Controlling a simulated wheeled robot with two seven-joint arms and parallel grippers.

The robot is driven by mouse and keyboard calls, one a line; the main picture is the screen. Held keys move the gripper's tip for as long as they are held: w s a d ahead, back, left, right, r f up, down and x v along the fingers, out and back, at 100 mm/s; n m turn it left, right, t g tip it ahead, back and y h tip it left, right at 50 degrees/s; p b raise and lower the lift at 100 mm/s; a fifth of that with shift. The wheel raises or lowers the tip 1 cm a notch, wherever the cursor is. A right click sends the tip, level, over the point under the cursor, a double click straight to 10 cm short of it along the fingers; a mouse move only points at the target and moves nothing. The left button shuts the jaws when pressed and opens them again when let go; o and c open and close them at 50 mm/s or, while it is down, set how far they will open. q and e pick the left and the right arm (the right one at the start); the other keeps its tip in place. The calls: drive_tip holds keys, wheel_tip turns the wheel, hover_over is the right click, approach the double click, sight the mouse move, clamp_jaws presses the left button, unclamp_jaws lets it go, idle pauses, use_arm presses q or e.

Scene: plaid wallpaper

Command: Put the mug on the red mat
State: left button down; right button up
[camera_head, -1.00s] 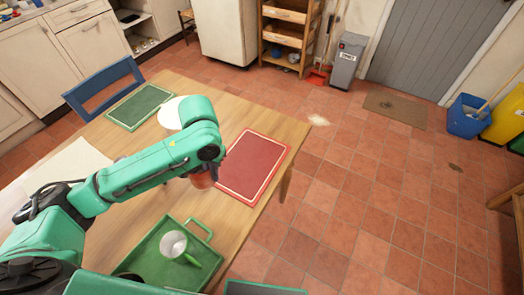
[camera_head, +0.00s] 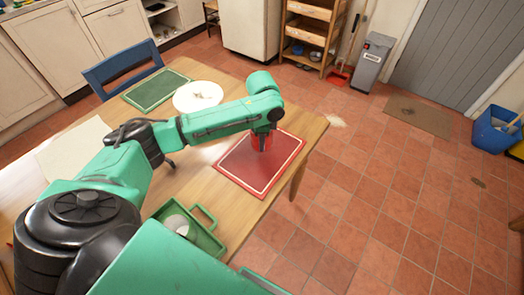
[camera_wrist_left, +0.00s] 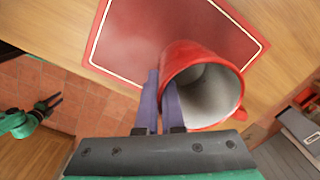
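The red mug (camera_head: 262,143), white inside (camera_wrist_left: 212,92), is at the fingers of my left gripper (camera_head: 262,132). In the left wrist view, the two fingers of my left gripper (camera_wrist_left: 161,95) are close together at the mug's rim, with the wall between them. The red mat (camera_head: 240,168) has a pale border line and lies on the table; it also shows in the left wrist view (camera_wrist_left: 130,45). In the head view the mug is over the mat. Whether its base touches is hidden. My right gripper (camera_wrist_left: 48,104) shows small at the left of the wrist view.
The wooden table (camera_head: 185,180) carries a green tray (camera_head: 207,238) at the near side, a white plate (camera_head: 185,101) and a green mat (camera_head: 155,90) farther back. A blue chair (camera_head: 110,68) stands behind. The table's right edge is close to the red mat.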

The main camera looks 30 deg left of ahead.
use_arm(q)
drive_tip(key=shift+f, duration=2.35)
drive_tip(key=c, duration=1)
unclamp_jaws()
drive_tip(key=shift+c, duration=0.2)
wheel_tip(320, 180, up, 12)
drive_tip(key=shift+s+d, duration=0.15)
drive_tip(key=shift+s, duration=0.05)
